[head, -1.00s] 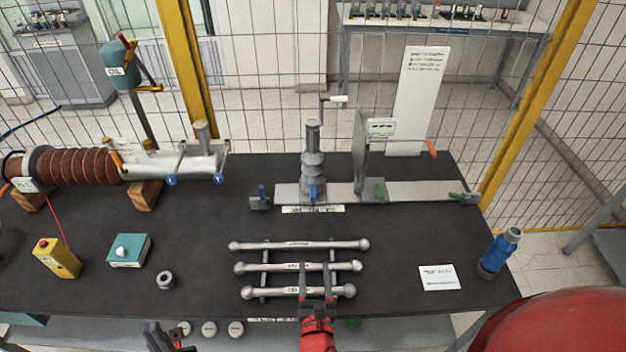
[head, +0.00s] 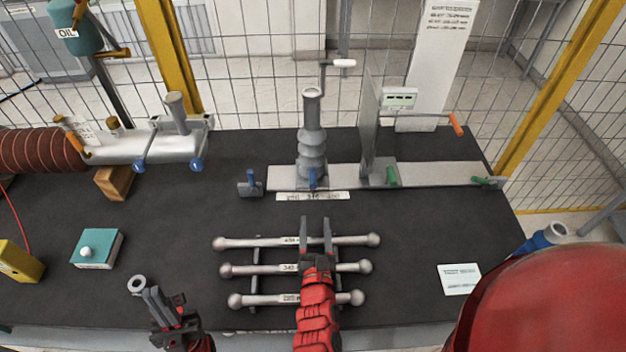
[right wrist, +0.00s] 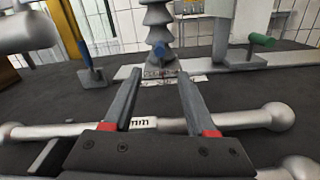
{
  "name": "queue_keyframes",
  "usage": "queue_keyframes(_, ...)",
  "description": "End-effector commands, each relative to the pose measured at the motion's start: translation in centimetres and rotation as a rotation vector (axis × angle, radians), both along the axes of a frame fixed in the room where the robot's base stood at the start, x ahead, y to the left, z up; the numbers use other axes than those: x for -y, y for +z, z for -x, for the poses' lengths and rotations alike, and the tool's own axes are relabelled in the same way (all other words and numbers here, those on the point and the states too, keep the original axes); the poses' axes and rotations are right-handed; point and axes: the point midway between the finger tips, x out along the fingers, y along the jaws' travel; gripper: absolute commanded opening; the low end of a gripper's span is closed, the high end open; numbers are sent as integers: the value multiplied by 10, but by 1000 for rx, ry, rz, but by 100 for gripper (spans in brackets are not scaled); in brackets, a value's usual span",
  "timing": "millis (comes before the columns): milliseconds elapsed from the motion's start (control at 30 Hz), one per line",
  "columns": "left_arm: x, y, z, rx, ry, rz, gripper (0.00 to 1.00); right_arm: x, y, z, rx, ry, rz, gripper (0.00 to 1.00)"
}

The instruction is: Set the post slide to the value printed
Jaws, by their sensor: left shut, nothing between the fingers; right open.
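The bench fixture has a grey rail (head: 440,174) with a ribbed grey bushing (head: 312,140) at its left part. An upright plate, which looks like the post slide (head: 371,130), stands right of the bushing. It carries a small display (head: 400,97), too small to read, and a rod with an orange handle (head: 457,124). A green lever (head: 392,177) sits at its foot. A printed label strip (head: 313,196) lies before the rail; its value is unclear. My right gripper (head: 315,220) is open and empty over the bars, short of the label. My left gripper (head: 150,292) is shut and empty beside a nut (head: 137,284).
Three ball-ended bars (head: 350,240) lie on a rack under my right gripper. A white card (head: 460,279) lies right, near a blue-topped object (head: 545,237). A teal box (head: 98,249) and yellow box (head: 18,262) are left. Wire fence stands behind.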

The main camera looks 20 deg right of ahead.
Motion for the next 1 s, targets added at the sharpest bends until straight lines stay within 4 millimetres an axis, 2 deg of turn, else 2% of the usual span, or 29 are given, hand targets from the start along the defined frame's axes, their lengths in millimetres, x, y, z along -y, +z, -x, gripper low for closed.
queue_keyframes(67,0,3,0,0,0,0,0,5,6,-17,10,-1,4,57)
queue_keyframes(400,0,13,0,0,0,0,0,29,3,-92,4,-4,3,57)
queue_keyframes(600,0,9,0,0,0,0,0,38,1,-127,4,-2,-1,57)
queue_keyframes(800,0,8,0,0,0,0,0,42,0,-142,2,-3,1,57)
queue_keyframes(1000,0,8,0,0,0,0,0,42,0,-144,2,-1,0,57)
